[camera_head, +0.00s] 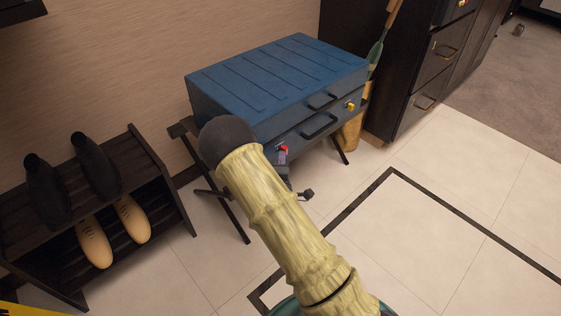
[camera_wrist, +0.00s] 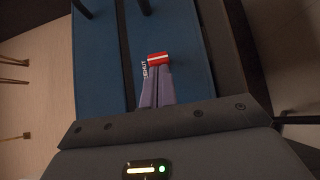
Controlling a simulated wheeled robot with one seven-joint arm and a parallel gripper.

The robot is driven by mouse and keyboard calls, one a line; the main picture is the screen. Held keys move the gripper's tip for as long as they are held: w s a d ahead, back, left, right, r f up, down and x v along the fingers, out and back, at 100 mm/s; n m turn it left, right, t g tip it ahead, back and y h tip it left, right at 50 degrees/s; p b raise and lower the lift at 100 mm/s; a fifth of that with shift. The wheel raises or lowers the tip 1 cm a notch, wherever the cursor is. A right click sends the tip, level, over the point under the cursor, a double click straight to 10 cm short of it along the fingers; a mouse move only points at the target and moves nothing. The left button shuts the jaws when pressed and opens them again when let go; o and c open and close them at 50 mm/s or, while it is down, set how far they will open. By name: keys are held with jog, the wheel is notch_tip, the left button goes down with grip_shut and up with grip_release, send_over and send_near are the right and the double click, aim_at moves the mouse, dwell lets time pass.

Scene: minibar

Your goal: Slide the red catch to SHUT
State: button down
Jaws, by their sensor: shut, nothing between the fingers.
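The red catch (camera_head: 283,150) sits on the front of a blue case (camera_head: 275,75), near the left end of that face. In the wrist view the red catch (camera_wrist: 172,59) has a pale stripe, and part of the word SHUT shows just left of my fingers. My gripper (camera_wrist: 158,70) is shut and empty, its fingertips right at the catch's near edge; I cannot tell whether they touch it. In the head view my gripper (camera_head: 281,160) is partly hidden behind my arm, close to the case front. Most of the label is hidden.
The case rests on a dark folding stand (camera_head: 233,222). It has black handles (camera_head: 320,126) and a yellow catch (camera_head: 350,105) at the right. A shoe rack (camera_head: 160,172) stands at the left, dark drawers (camera_head: 432,65) at the right. Tiled floor in front is clear.

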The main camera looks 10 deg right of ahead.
jog(key=shift+w+r, duration=0.1)
jog(key=shift+r, duration=0.05)
jog(key=shift+s+a, duration=0.2)
jog(key=shift+a, duration=0.25)
jog(key=s+a+p, duration=0.3)
jog(key=s+a, duration=0.1)
jog(key=s, duration=0.8)
jog(key=shift+p, duration=0.35)
